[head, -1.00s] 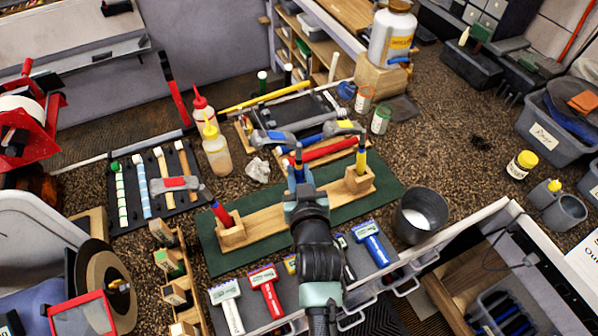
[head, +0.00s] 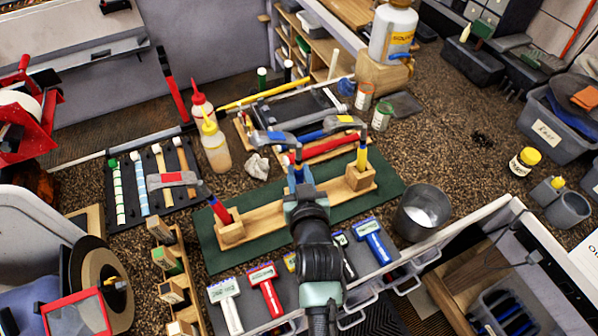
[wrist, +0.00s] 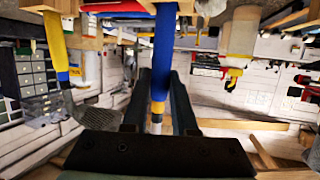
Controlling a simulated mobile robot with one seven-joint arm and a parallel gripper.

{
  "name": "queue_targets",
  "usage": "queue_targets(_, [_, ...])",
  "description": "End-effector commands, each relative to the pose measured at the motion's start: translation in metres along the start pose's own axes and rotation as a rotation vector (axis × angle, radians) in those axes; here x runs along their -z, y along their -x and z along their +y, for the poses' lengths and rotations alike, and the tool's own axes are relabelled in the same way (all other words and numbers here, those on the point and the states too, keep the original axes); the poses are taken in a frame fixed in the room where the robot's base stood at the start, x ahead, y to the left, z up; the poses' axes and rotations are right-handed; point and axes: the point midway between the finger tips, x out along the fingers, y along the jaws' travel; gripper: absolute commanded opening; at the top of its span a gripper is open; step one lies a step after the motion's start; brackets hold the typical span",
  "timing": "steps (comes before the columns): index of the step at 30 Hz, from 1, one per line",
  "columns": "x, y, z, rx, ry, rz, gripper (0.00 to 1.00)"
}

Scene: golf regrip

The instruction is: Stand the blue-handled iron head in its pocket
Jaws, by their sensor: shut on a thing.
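The blue-handled iron head stands about upright, its blue shaft (head: 299,173) rising from my gripper (head: 303,190) and its grey club head (head: 272,138) on top, pointing left. In the wrist view the blue shaft (wrist: 164,55) runs between my two fingers (wrist: 165,95), which are shut on it. The wooden rack (head: 275,218) lies on the green mat (head: 385,192). My gripper is over its middle and hides the lower end of the shaft and any pocket there, so I cannot tell whether it is seated.
The red-handled iron head (head: 219,209) stands in the rack's left block, and the yellow-handled one (head: 362,157) in the right block. A metal bucket (head: 423,212) stands to the right. Several hammer-shaped tools lie in front. Bottles (head: 215,150) stand behind left.

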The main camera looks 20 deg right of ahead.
Motion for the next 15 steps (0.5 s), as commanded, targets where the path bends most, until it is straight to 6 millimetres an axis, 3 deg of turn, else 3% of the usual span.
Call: queue_targets(15, [-0.0032,-0.0017,0.0,0.0,-0.001,0.004,0.0])
